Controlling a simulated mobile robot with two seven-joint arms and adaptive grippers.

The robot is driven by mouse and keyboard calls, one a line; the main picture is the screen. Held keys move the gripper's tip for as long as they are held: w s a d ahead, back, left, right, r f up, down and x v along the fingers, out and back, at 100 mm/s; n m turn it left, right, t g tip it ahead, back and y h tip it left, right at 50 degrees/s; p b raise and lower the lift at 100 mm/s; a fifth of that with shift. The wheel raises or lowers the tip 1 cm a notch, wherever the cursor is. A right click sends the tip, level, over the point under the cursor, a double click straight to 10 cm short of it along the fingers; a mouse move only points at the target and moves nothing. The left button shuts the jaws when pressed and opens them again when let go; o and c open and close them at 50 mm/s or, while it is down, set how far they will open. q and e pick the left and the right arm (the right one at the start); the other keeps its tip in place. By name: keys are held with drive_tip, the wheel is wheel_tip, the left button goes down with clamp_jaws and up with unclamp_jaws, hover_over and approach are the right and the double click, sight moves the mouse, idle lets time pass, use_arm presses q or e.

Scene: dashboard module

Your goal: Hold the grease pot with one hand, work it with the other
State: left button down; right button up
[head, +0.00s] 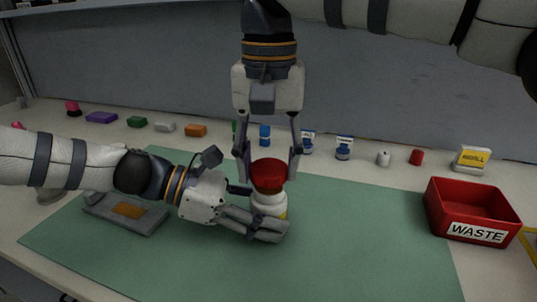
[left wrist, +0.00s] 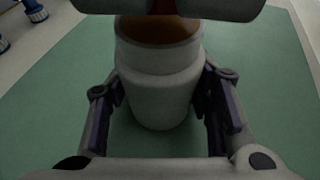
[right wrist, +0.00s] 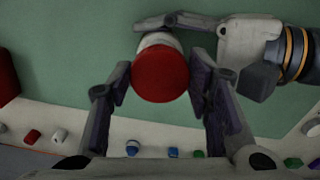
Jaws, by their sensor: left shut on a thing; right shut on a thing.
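The grease pot (head: 268,207) is white with a red lid (head: 268,174) on top, upright over the green mat. My left gripper (head: 262,215) comes in from the left and is shut on the pot's white body, which shows between its fingers in the left wrist view (left wrist: 160,95). My right gripper (head: 268,168) points down from above and is shut on the red lid, seen from above in the right wrist view (right wrist: 161,75). A brownish area (left wrist: 158,30) shows at the pot's top in the left wrist view; I cannot tell whether the lid is seated or raised.
A red waste bin (head: 470,212) stands at the right, with a yellow-labelled box (head: 472,159) behind it. A grey tray (head: 125,214) with an orange patch lies left, beneath my left arm. Several small coloured items line the back. The mat's front right (head: 370,245) is clear.

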idle(0.3)
drive_tip(key=shift+f, duration=0.85)
drive_tip(key=shift+f, duration=0.6)
